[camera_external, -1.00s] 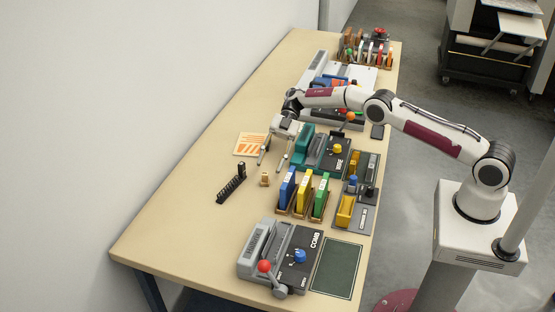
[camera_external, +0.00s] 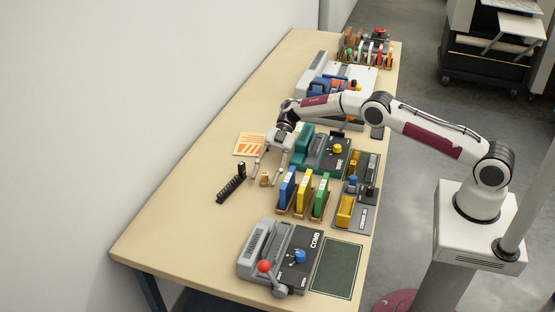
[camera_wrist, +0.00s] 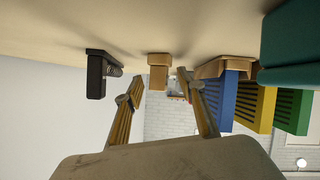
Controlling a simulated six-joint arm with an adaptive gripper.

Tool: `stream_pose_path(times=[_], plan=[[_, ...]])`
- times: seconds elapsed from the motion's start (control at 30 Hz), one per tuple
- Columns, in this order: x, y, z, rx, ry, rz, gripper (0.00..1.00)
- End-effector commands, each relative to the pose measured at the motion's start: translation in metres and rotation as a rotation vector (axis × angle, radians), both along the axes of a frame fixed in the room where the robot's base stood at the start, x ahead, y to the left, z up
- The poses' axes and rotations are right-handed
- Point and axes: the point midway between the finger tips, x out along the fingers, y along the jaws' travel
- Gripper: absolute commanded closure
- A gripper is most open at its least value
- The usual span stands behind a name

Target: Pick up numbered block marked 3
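A small wooden block (camera_external: 265,177) stands on the table; it also shows in the wrist view (camera_wrist: 158,62). No number is readable on it. My gripper (camera_external: 264,181) is open and pointed down at the table, its fingertips close to the small block. In the wrist view my gripper (camera_wrist: 160,80) has its two fingers spread, one on each side of the block in the picture, with gaps showing. I cannot tell how far down the fingertips reach beside the block. No mark 3 can be made out on anything.
A black stepped strip (camera_external: 231,187) lies left of the block. Upright blue (camera_external: 287,186), yellow (camera_external: 304,193) and green (camera_external: 321,197) pieces stand in wooden holders to the right. A teal machine (camera_external: 303,147) is behind. Bare table lies to the front left.

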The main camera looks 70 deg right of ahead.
Motion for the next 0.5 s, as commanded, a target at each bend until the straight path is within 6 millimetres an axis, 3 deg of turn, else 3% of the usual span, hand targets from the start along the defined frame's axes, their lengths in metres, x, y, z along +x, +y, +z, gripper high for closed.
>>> stream_pose_path(times=[0.2, 0.37, 0.5], plan=[[0.0, -0.0002, 0.0001, 0.0, 0.0, 0.0, 0.61], [0.0, -0.0002, 0.0001, 0.0, 0.0, 0.0, 0.97], [0.0, -0.0002, 0.0001, 0.0, 0.0, 0.0, 0.98]])
